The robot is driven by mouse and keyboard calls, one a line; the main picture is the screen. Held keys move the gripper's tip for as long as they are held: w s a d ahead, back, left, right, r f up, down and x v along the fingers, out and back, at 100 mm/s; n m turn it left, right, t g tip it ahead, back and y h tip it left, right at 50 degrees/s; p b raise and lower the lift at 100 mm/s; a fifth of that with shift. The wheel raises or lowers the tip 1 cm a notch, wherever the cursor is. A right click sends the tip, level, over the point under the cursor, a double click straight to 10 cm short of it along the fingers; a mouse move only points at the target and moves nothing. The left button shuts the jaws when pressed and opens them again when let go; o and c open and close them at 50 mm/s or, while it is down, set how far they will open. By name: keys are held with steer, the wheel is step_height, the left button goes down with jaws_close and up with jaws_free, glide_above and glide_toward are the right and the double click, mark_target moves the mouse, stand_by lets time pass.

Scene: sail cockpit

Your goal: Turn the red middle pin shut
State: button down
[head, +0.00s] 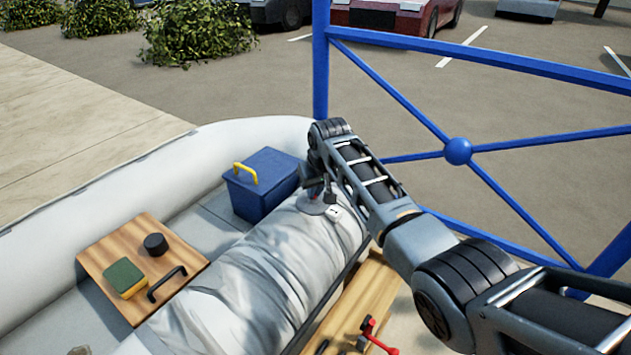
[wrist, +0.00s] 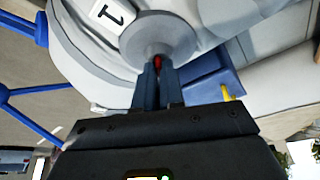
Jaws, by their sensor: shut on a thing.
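In the wrist view, a small red pin (wrist: 158,61) shows between the fingertips of my gripper (wrist: 158,74), at the edge of a round grey disc (wrist: 158,36). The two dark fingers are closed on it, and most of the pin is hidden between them. How far the pin is turned cannot be seen. In the head view, the disc (head: 313,204) lies on the grey-white sail bundle (head: 265,265), and my arm hides most of the gripper and the pin.
A white label (head: 334,212) sits beside the disc. A blue box (head: 262,190) with a yellow handle stands close by. A wooden board (head: 110,250) carries a sponge and a black handle. Blue rails (head: 480,58) run behind my arm. A red lever (head: 378,338) shows at the bottom.

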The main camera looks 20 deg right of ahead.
steer(key=m+h, duration=0.1)
steer(key=m, duration=0.1)
steer(key=shift+a+m, duration=0.2)
steer(key=shift+m, duration=0.2)
steer(key=m, duration=0.1)
steer(key=m+h, duration=0.1)
steer(key=m, duration=0.1)
steer(key=shift+w+a+f+m+g+b, duration=0.1)
steer(key=shift+a+m+g+b, duration=0.05)
steer(key=shift+m+g+b, duration=0.15)
steer(key=m+h+b, duration=0.1)
steer(key=m+b, duration=0.1)
steer(key=m, duration=0.1)
steer(key=shift+w+g, duration=0.1)
steer(key=shift+g, duration=0.2)
steer(key=shift+m+g+h+b, duration=0.3)
steer(key=shift+m+h+b, duration=0.1)
steer(key=shift+m+b, duration=0.45)
steer(key=shift+m, duration=0.25)
steer(key=c, duration=1.2)
jaws_free()
steer(key=shift+c, duration=0.2)
steer(key=p+v, duration=0.1)
steer(key=v, duration=0.7)
